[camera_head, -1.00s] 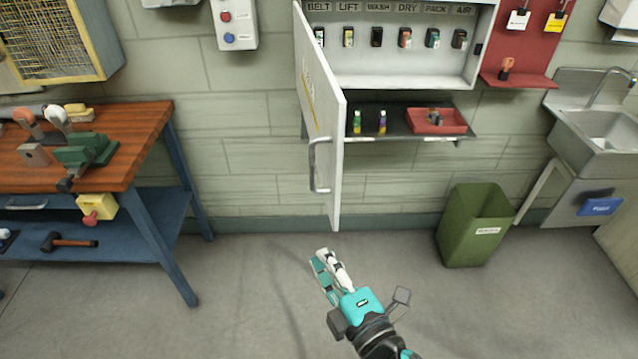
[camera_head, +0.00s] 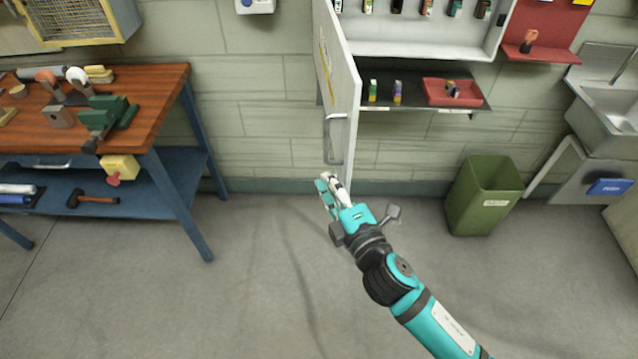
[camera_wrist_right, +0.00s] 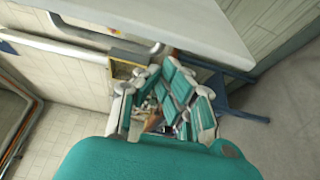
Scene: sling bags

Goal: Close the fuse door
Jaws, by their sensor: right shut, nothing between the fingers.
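The fuse door (camera_head: 338,75) is a white panel that stands open, swung out from the left side of the white fuse cabinet (camera_head: 425,40). Its grey bar handle (camera_head: 334,138) is on its lower part. My right gripper (camera_head: 327,184) is shut and empty, just below the door's lower end in the head view; I cannot tell if it touches the door. In the right wrist view the gripper fingers (camera_wrist_right: 163,100) are closed together, with the white door (camera_wrist_right: 165,25) and its handle (camera_wrist_right: 110,38) above them. My left gripper is not in view.
A wooden workbench (camera_head: 165,105) with tools stands at the left. A shelf with small bottles and a red tray (camera_head: 452,93) is under the cabinet. A green bin (camera_head: 483,195) and a sink (camera_head: 610,105) are at the right. The floor between is clear.

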